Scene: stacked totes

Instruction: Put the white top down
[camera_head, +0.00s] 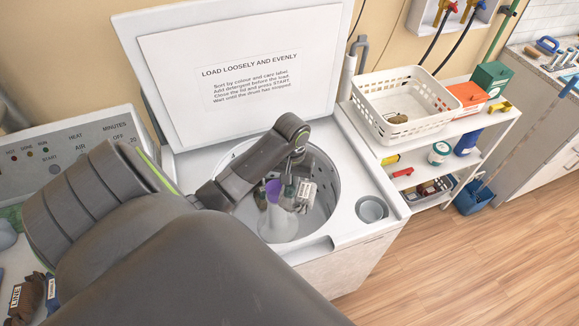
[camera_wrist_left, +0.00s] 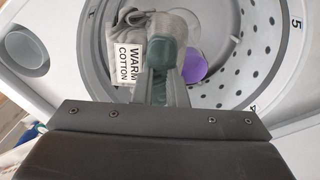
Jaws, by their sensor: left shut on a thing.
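My left gripper (camera_head: 289,188) reaches down into the open drum (camera_head: 324,205) of the top-loading washer (camera_head: 345,215). It is shut on the white top (camera_wrist_left: 150,27), a bunched greyish-white cloth with a tag reading WARM COTTON (camera_wrist_left: 130,58). The tag also shows in the head view (camera_head: 306,191), to the right of the fingers. The top hangs at the drum's mouth, beside the agitator with its purple cap (camera_wrist_left: 194,68). Whether the cloth touches the agitator or drum wall, I cannot tell. My right gripper is in neither view.
The washer's raised lid (camera_head: 245,75) stands behind the drum. A round cup (camera_head: 371,209) sits in the washer's right corner. To the right, a shelf holds a white basket (camera_head: 400,126) and small boxes. A control panel (camera_head: 75,150) is at left, with dark cloths (camera_head: 25,298) below.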

